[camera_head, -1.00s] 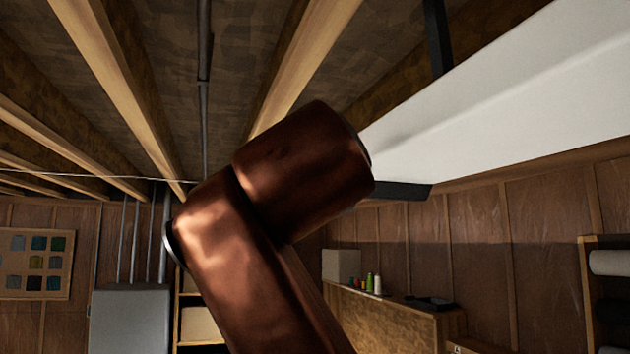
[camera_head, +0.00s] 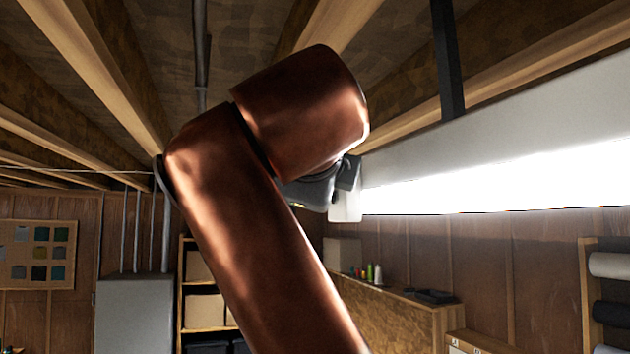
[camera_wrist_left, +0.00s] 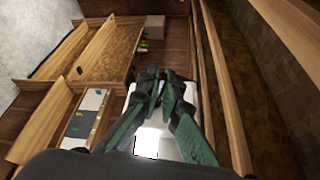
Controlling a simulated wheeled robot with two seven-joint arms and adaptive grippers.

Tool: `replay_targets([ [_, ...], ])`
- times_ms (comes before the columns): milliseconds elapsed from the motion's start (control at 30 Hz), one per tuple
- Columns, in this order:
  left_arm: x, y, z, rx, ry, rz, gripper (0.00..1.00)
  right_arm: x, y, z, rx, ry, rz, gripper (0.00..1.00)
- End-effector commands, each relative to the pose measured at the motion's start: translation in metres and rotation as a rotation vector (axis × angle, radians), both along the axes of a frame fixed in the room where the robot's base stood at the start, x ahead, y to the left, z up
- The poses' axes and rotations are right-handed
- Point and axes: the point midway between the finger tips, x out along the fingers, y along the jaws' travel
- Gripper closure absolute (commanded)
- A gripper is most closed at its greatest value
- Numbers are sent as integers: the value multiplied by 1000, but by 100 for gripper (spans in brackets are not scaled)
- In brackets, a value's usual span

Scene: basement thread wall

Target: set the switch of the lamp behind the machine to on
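The lamp (camera_head: 480,140) is a long white fixture hanging at the upper right in the head view. Its lower face glows bright white. My left arm crosses the middle, and my left gripper (camera_head: 347,173), partly hidden behind the arm, is at the lamp's near left end. In the left wrist view, the dark green fingers of my left gripper (camera_wrist_left: 160,78) are closed together in front of the white lamp (camera_wrist_left: 150,140). I see nothing held between them. The switch cannot be made out, and no machine is recognisable. My right gripper is not in view.
Wooden ceiling beams (camera_head: 90,70) and a dark hanger (camera_head: 448,60) are close overhead. Below stand a wooden cabinet (camera_head: 400,315) with thread spools (camera_head: 370,273), a grey metal cabinet (camera_head: 135,310) and a shelf with boxes (camera_head: 204,310). Fabric rolls (camera_head: 610,265) are at the right.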

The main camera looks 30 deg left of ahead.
Motion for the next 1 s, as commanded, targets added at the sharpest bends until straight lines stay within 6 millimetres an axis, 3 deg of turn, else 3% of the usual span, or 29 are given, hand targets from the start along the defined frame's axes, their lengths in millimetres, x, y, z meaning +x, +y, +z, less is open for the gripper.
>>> replay_targets([
  [300,1,-2,4,81,99,0,100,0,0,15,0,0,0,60],
  [867,2,-2,4,99,118,-1,100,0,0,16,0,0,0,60],
  [900,2,-2,4,99,118,-1,92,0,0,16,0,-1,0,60],
  [1000,2,-2,4,99,118,0,86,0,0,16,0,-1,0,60],
])
